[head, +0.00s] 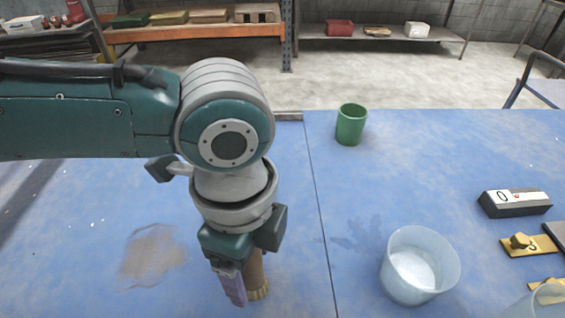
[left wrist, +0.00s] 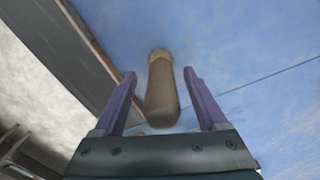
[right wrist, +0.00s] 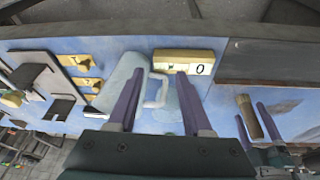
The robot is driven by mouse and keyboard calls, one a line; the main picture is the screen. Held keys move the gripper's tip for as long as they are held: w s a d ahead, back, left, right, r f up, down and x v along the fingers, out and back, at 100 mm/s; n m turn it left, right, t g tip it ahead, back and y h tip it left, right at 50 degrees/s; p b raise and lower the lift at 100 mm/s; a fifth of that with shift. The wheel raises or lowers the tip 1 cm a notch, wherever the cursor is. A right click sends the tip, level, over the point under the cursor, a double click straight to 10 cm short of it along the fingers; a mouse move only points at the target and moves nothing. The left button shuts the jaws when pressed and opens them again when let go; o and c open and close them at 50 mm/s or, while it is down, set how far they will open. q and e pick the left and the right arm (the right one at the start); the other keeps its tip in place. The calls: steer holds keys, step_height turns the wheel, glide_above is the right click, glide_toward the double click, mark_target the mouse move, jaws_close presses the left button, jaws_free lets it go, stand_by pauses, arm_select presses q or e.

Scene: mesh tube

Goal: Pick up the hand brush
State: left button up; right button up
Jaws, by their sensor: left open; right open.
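The hand brush, a brown handle with a pale yellow bristle end, stands on the blue table. In the head view the brush (head: 257,277) is partly hidden behind my left gripper (head: 240,292). In the left wrist view the brush (left wrist: 161,90) lies between the two purple fingers of my open left gripper (left wrist: 159,73), with gaps on both sides. The right wrist view also shows the brush (right wrist: 250,117) between the left fingers. My right gripper (right wrist: 159,74) is open, with a pale jug (right wrist: 119,80) seen around its fingers; it does not show in the head view.
A translucent tub (head: 418,265) stands right of the brush. A green cup (head: 351,126) stands at the back of the blue table (head: 450,150). A dark box with a white face (head: 514,203) and yellow plates (head: 528,245) lie at the right. The table left of my arm looks clear.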

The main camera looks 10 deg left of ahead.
arm_select(q)
steer(key=shift+f, duration=0.45)
jaws_close()
stand_by(0.3)
